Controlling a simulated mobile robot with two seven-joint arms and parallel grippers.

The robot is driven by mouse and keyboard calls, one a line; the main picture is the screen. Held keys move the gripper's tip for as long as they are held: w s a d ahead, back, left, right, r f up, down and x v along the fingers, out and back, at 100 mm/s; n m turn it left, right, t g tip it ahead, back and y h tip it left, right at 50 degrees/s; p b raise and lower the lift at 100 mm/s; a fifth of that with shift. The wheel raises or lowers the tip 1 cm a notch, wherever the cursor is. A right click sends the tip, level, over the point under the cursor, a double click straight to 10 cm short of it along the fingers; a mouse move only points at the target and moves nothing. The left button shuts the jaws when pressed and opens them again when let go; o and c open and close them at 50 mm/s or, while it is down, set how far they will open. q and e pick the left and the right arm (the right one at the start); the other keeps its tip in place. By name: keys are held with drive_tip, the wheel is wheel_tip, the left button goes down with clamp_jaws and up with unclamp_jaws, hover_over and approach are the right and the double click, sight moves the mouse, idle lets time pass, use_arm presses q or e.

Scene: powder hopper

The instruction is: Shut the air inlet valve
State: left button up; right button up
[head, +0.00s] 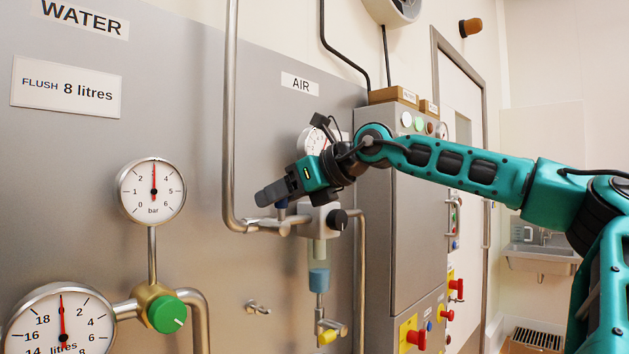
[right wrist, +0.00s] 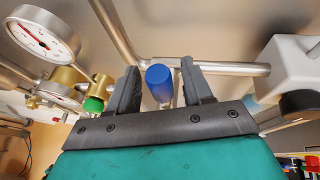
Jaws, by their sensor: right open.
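The AIR label (head: 299,84) is on the grey panel, above a steel air pipe (head: 230,120) that bends right. A small blue valve handle (head: 281,208) stands on the horizontal part of this pipe, partly hidden by my right gripper (head: 268,196). In the right wrist view the blue handle (right wrist: 159,84) stands between the two dark fingers of my right gripper (right wrist: 168,85), with a gap visible on its left. The gripper is open around it. Contact on the right side is hard to tell. My left gripper is not in view.
A regulator with a black knob (head: 337,219) is close right of the handle. An air gauge (head: 312,142) is partly behind my right wrist. A water gauge (head: 152,189) and green knob (head: 167,314) are at left. A grey cabinet (head: 375,220) is at right.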

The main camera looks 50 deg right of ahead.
drive_tip(key=b+v, duration=0.2)
drive_tip(key=v, duration=0.9)
drive_tip(key=shift+s, duration=0.15)
